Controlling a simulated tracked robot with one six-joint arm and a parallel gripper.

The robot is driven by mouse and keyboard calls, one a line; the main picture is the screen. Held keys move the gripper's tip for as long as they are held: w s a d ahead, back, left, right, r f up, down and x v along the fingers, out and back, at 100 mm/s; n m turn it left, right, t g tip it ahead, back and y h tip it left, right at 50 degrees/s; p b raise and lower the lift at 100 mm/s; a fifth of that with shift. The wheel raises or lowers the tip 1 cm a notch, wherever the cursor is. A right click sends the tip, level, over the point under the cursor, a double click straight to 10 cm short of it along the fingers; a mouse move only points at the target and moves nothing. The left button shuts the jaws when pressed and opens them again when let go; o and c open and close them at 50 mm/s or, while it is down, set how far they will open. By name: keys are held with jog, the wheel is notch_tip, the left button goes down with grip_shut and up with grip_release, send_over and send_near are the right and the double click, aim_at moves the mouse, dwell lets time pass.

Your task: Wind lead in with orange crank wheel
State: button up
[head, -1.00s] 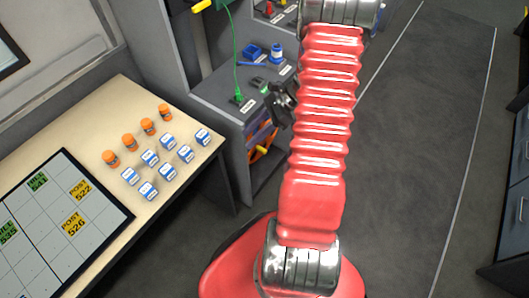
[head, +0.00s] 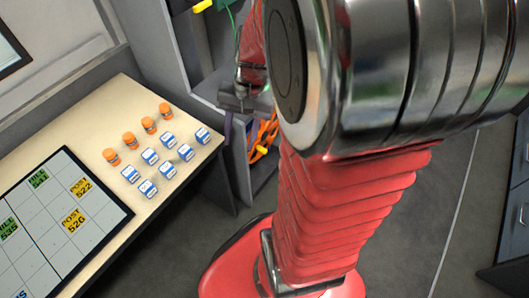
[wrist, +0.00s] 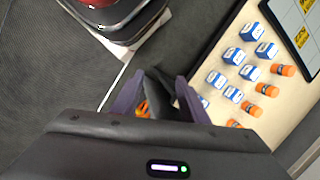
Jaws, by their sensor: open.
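The orange crank wheel (head: 264,132) with its yellow handle (head: 262,150) is on the side of the grey cabinet, partly hidden by my arm and gripper. My gripper (head: 238,125) is open and empty, pointing down just left of the wheel in the head view. In the wrist view a bit of orange (wrist: 143,108) shows between the two fingers of my gripper (wrist: 158,98), nearer the left one. I cannot tell whether a finger touches the wheel. A short piece of the green lead (head: 234,14) shows at the top; my arm hides the rest.
The desk edge is close to my gripper. Open floor (head: 420,230) lies on the right.

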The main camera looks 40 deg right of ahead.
jog(key=s+a+r+n+t+h, duration=0.1)
jog(key=s+a+r+n+t, duration=0.1)
jog(key=a+r+n, duration=0.3)
jog(key=s+a+r+n+t+h, duration=0.1)
jog(key=s+a+r+n+t, duration=0.1)
jog(key=a+r+n, duration=0.3)
notch_tip(320, 180, up, 4)
jog(key=shift+s+a+f+t+h, duration=0.25)
jog(key=shift+a+t, duration=0.35)
jog(key=shift+a, duration=0.4)
jog(key=shift+w, duration=0.1)
jog(key=shift+c, duration=1.1)
